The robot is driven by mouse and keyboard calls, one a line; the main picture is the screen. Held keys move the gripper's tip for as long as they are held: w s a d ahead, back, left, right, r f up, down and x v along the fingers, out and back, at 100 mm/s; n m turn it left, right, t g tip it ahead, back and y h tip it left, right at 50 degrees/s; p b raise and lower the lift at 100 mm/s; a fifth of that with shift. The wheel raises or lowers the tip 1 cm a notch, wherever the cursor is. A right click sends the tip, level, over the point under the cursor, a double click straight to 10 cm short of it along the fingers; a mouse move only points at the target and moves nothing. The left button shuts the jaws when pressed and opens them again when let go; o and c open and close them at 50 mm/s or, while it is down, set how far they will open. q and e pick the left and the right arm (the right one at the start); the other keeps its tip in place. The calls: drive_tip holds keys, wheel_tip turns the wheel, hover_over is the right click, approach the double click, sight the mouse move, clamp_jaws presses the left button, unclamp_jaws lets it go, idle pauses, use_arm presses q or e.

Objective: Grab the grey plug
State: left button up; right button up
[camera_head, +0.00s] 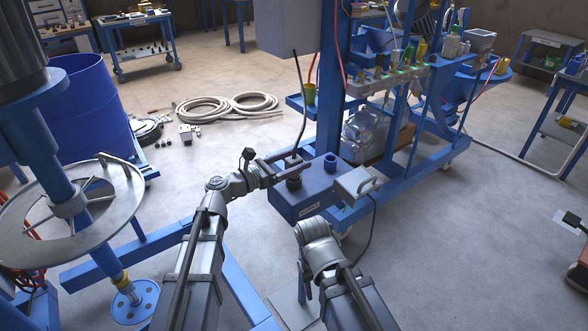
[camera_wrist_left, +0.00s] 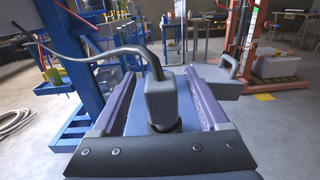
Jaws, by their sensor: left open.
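The grey plug (camera_wrist_left: 162,100) stands upright between the two fingers of my left gripper (camera_wrist_left: 158,92) in the left wrist view. A dark cable leaves its top and bends off to the left. The fingers are open, one on each side, with gaps showing beside the plug. In the head view, the left gripper (camera_head: 282,168) is around the plug (camera_head: 293,160) above the blue box (camera_head: 310,194), and the cable rises from it.
A blue post (camera_head: 330,75) rises behind. A large metal ring (camera_head: 100,215) stands at left. Coiled hose (camera_head: 228,107) lies on the open floor.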

sight(301, 158)
use_arm(q)
drive_tip(key=x, duration=0.3)
clamp_jaws()
idle(0.6)
